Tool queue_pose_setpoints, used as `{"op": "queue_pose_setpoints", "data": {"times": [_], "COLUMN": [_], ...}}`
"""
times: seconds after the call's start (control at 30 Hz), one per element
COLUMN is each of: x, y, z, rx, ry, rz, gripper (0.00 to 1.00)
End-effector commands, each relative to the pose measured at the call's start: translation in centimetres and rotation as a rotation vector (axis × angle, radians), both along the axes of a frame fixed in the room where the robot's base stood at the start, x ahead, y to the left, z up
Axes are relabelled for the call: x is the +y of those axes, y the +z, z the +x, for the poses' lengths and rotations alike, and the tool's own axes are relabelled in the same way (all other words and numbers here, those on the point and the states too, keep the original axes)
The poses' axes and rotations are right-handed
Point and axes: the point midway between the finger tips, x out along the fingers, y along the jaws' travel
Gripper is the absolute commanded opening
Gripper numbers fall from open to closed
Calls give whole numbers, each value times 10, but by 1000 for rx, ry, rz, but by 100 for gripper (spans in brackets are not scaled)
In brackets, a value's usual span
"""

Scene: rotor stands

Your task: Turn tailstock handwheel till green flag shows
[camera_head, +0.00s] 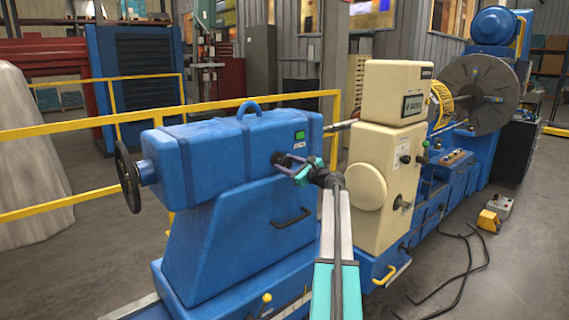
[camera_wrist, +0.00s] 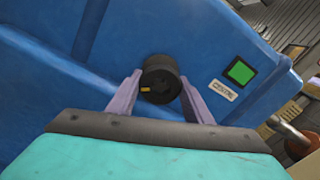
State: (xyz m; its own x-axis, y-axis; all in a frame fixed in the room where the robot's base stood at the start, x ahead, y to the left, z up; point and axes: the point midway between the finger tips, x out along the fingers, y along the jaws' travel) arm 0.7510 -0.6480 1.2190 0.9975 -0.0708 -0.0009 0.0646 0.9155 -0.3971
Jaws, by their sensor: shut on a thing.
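The blue tailstock (camera_head: 235,150) stands at the left of the head view. A dark spoked handwheel (camera_head: 127,178) sits on its left end, apart from my gripper. A short black knob (camera_wrist: 158,76) with a yellow mark projects from the tailstock's side face. My gripper (camera_head: 284,163) is at this knob, its two purple fingers shut on it from either side. In the wrist view, a green square flag (camera_wrist: 239,71) in a dark frame shows right of the knob, above a small label (camera_wrist: 223,90). The flag (camera_head: 299,135) is also green in the head view.
A cream cabinet (camera_head: 383,160) stands close right of my arm. A yellow railing (camera_head: 80,125) runs behind the tailstock. A large faceplate (camera_head: 480,92) is far right. Black cables (camera_head: 465,265) and a yellow pedal (camera_head: 488,220) lie on the floor at right.

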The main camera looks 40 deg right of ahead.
Motion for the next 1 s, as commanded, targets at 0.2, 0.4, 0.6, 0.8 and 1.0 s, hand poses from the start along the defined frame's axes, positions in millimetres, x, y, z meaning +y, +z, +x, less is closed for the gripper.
{"op": "queue_pose_setpoints", "data": {"times": [0.2, 0.4, 0.6, 0.8, 1.0], "x": [1, 1, 0, 0, 1], "y": [4, 5, 3, 2, 1], "z": [2, 2, 1, 1, -7], "rx": [-7, -7, -5, -3, -3], "ry": [1, 0, 0, -1, -1], "rz": [7, 6, 6, 5, 5], "gripper": [23, 49, 64, 64, 64]}}
